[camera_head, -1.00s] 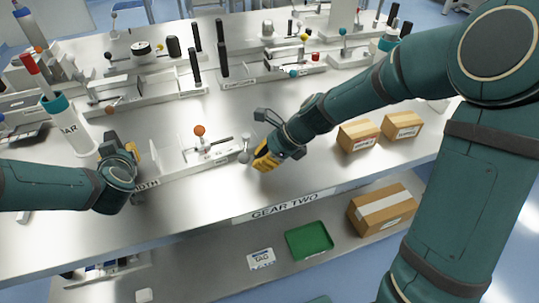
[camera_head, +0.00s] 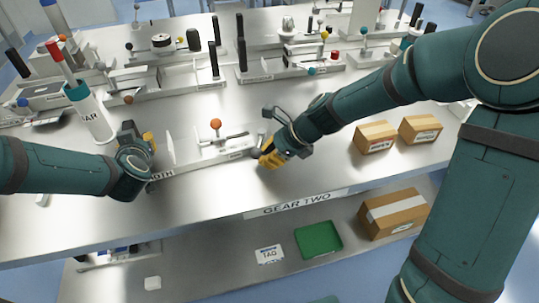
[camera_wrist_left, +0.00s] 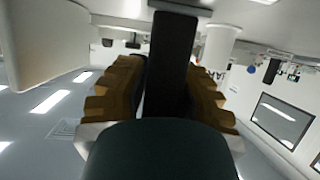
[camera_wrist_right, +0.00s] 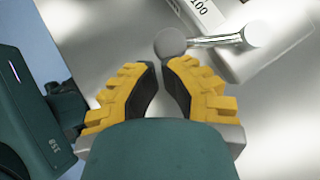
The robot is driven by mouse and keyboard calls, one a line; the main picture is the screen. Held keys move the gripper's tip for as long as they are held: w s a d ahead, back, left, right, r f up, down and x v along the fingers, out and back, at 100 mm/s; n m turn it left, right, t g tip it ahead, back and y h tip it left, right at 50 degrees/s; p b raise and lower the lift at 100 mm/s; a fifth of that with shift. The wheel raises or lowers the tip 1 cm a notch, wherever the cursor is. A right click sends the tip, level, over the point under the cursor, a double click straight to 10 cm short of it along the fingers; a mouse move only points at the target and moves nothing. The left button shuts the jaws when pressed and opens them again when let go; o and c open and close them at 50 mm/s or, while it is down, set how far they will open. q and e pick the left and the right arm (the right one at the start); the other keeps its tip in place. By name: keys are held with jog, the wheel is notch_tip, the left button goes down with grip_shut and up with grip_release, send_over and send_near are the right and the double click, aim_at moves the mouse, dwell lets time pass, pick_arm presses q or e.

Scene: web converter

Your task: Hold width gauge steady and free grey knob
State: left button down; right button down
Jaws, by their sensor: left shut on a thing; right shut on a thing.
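The width gauge (camera_head: 200,160) is a long light fixture with an orange ball on a post (camera_head: 215,124) and a partly covered label at its left end. My left gripper (camera_head: 140,140) is at that end, shut on an upright black handle (camera_wrist_left: 172,65). The grey knob (camera_wrist_right: 171,43) is a ball on a short metal lever at the gauge's right end; it also shows small in the head view (camera_head: 256,154). My right gripper (camera_wrist_right: 166,68) is shut at the knob, its yellow fingertips on the knob's near side. The exact contact is partly hidden.
A white cylinder (camera_head: 92,118) stands behind my left gripper. Other fixtures (camera_head: 290,70) with upright black handles line the back. Two cardboard boxes (camera_head: 376,138) (camera_head: 419,130) sit right of my right gripper. A green tray (camera_head: 318,240) is on the lower shelf.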

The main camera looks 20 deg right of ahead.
pick_arm(q)
jog(key=shift+s+f, duration=0.2)
jog(key=shift+f, duration=0.25)
pick_arm(e)
jog(key=d, duration=0.1)
jog(key=s+d, duration=0.1)
jog(key=d, duration=0.1)
jog(key=shift+s+d+r, duration=0.15)
jog(key=shift+s+r, duration=0.25)
jog(key=v, duration=1)
jog(key=shift+s, duration=0.3)
pick_arm(q)
jog(key=shift+w+r, duration=0.15)
jog(key=shift+r, duration=0.25)
pick_arm(e)
jog(key=shift+r, duration=0.2)
pick_arm(q)
jog(key=c, duration=0.8)
grip_release()
jog(key=shift+c, duration=0.2)
jog(key=shift+r, duration=0.15)
pick_arm(e)
jog(key=shift+w, duration=0.1)
